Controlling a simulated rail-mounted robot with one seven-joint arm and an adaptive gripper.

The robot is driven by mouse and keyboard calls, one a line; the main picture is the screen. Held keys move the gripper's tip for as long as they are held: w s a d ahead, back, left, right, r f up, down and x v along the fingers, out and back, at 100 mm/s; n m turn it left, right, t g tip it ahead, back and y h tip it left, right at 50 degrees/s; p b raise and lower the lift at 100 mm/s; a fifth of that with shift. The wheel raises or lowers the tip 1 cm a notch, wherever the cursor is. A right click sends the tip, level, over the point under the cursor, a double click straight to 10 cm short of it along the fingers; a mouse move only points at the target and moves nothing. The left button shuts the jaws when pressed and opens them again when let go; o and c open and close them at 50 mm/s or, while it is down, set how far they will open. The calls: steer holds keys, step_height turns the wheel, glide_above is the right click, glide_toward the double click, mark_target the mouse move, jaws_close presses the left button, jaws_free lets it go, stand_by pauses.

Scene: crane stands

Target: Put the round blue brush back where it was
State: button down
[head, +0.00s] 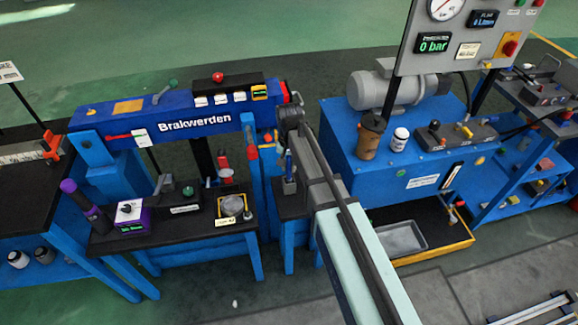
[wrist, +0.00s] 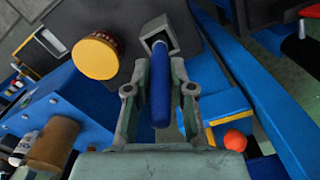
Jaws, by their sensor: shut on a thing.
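The round blue brush shows in the wrist view as a blue rounded handle (wrist: 161,85). My gripper (wrist: 162,68) is shut on it, one finger on each side. The far end of the handle overlaps the opening of a grey square holder (wrist: 160,28); I cannot tell how deep it sits in it. In the head view a small bit of blue (head: 289,163) shows just above the grey holder (head: 289,186), on a small dark-topped stand left of my arm. My gripper's fingers are mostly hidden there by my arm.
A yellow-topped round jar (wrist: 97,57) stands close left of the holder in the wrist view. A brown cup (head: 370,136) and a white cup (head: 400,139) stand on the blue bench right of my arm. The blue Brakwerden press (head: 190,120) stands at left.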

steer(key=shift+f, duration=0.55)
steer(key=c, duration=1)
jaws_free()
step_height(320, 180, up, 12)
steer(key=shift+r+b, duration=0.15)
steer(key=shift+b, duration=0.65)
